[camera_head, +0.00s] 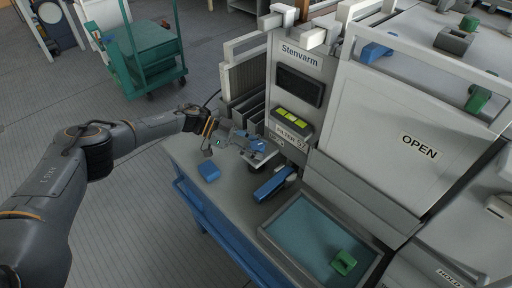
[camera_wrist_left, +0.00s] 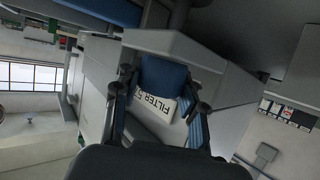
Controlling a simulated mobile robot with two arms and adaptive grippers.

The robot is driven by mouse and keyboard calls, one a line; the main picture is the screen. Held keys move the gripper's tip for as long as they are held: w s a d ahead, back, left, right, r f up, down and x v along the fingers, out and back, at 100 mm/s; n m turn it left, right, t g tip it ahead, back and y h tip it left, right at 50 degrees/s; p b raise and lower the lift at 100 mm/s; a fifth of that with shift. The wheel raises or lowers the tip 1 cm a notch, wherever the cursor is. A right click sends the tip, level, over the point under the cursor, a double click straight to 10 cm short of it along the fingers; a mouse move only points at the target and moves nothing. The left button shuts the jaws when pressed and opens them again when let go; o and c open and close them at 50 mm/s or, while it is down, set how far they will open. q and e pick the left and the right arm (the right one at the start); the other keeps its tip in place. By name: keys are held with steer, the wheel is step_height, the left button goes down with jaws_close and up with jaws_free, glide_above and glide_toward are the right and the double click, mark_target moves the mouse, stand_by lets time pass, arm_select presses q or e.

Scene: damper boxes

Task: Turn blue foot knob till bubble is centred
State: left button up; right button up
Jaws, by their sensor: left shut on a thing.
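My left gripper (camera_head: 258,150) reaches in from the left to the front of the grey Stenvarm cabinet (camera_head: 299,55). It is closed on a blue knob (camera_wrist_left: 164,75), which shows between the two fingers in the left wrist view. In the head view the fingers partly hide the knob. A yellow-green bubble vial (camera_head: 292,116) sits in a dark holder on the cabinet front, above the FILTER label (camera_head: 290,132). The bubble is too small to place. My right gripper is in neither view.
A long blue handle-like part (camera_head: 271,186) is right of the gripper. A tray (camera_head: 293,246) with a green piece (camera_head: 344,262) is at the front. The OPEN panel (camera_head: 420,145) stands to the right.

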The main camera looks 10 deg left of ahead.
arm_select(q)
steer(key=shift+d, duration=0.1)
steer(key=o, duration=1.2)
steer(key=shift+c, duration=0.2)
steer(key=v, duration=1.2)
steer(key=shift+w, duration=0.15)
